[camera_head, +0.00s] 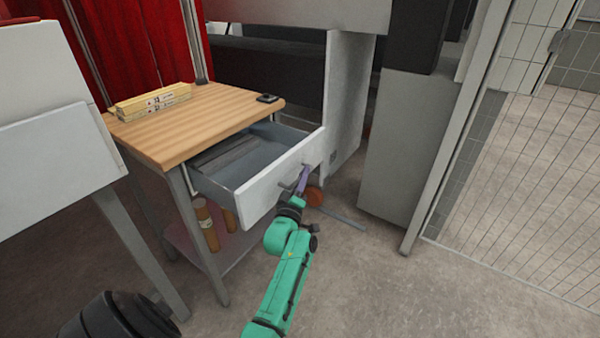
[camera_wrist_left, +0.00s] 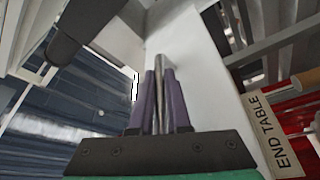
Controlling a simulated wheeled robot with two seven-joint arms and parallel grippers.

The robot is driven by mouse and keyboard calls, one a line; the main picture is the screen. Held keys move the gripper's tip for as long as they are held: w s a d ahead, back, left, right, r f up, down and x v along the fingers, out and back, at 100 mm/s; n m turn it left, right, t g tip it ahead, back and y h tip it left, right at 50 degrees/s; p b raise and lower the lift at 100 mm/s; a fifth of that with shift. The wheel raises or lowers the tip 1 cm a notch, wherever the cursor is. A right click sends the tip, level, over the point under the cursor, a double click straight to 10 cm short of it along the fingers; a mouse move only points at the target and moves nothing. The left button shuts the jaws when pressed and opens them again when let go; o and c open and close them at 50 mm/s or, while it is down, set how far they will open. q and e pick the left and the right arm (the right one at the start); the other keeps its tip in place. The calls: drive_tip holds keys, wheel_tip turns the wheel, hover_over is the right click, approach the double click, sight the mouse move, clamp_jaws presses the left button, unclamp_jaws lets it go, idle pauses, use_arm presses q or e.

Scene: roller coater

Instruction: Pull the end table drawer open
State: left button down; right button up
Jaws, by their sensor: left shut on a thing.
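The end table (camera_head: 225,103) has a light wooden top and grey metal legs. Its drawer (camera_head: 262,196) stands out from under the top, so the grey inside shows; a dark grey item lies toward the back. My left gripper (camera_head: 303,176) is at the middle of the white drawer front, with its purple fingers at the handle. In the left wrist view, the fingers (camera_wrist_left: 160,100) close on the metal handle (camera_wrist_left: 161,68). A label reading END TABLE (camera_wrist_left: 275,137) shows at the right there. My right gripper is not in view.
Yellow boxes (camera_head: 152,102) and a small black item (camera_head: 267,98) lie on the tabletop. Brown cylinders (camera_head: 207,226) stand on the lower shelf. A grey cabinet (camera_head: 398,150) stands to the right. Open floor (camera_head: 400,290) lies in front.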

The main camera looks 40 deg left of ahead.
use_arm(q)
drive_tip(key=shift+d+f, duration=0.1)
drive_tip(key=shift+d, duration=0.4)
drive_tip(key=c, duration=0.9)
unclamp_jaws()
drive_tip(key=shift+a, duration=0.1)
drive_tip(key=p+v, duration=0.5)
drive_tip(key=v, duration=0.9)
drive_tip(key=shift+s, duration=0.3)
